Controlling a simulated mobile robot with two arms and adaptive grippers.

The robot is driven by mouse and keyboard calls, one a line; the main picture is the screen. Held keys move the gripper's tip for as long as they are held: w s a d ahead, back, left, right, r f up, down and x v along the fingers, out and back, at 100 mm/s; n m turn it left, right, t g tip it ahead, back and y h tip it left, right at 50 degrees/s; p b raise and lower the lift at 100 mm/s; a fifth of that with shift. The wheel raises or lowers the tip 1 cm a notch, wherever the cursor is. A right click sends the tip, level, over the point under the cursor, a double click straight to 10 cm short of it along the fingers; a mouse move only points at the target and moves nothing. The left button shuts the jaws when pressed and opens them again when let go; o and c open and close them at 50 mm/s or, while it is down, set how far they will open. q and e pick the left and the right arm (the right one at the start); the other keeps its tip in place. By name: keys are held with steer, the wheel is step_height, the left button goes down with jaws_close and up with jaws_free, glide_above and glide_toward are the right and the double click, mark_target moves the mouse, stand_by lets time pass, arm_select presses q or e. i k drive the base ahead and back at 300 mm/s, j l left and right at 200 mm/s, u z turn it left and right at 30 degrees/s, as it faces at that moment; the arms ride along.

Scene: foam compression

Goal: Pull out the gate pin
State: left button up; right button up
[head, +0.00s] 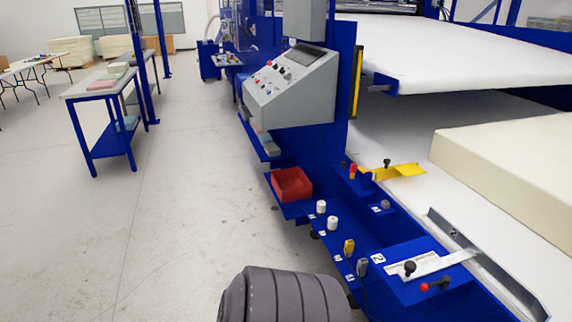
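I cannot tell for certain which part is the gate pin. A short pin with a red knob (425,287) and a black end lies at the front of the blue bracket at the lower right. Behind it, a black knob (410,267) stands on a white marked strip (432,264). Farther back, a small red-topped piece (353,170) stands on a blue ledge, beside a yellow plate (405,170) with a black knob (387,163). Neither of my grippers shows in the head view.
A red bin (291,184) and several small white, yellow and grey pieces sit along the blue ledge. A grey control panel (290,88) stands behind. A cream foam block (510,160) lies on the white bed at right.

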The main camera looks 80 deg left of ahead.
mark_target(353, 166)
steer(key=u, duration=2.2)
steer(key=i+j, duration=1.35)
steer(key=i+j+z, duration=0.05)
steer(key=j, duration=0.05)
